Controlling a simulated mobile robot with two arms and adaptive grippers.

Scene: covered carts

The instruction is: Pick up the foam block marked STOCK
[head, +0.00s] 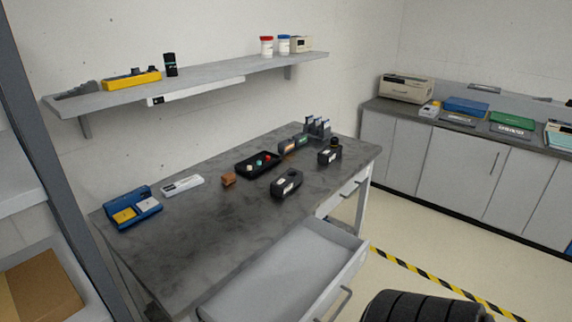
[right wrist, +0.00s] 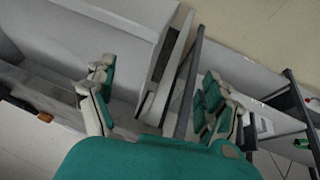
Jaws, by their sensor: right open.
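No marking that reads STOCK can be made out in either view, so I cannot tell which thing, if any, is the foam block. A small brown block (head: 228,179) lies on the grey workbench (head: 215,215), left of a black tray (head: 244,171). My right gripper (right wrist: 158,100) is open in the right wrist view, with nothing held. A pale drawer front and a dark bar show beyond and between its fingers. My left gripper is in neither view.
The bench's drawer (head: 290,270) stands open, its visible floor bare. Black devices (head: 287,184), a blue case (head: 133,207) and a white device (head: 183,185) are on the bench. A shelf (head: 205,80) hangs above. Cabinets (head: 455,160) stand at right.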

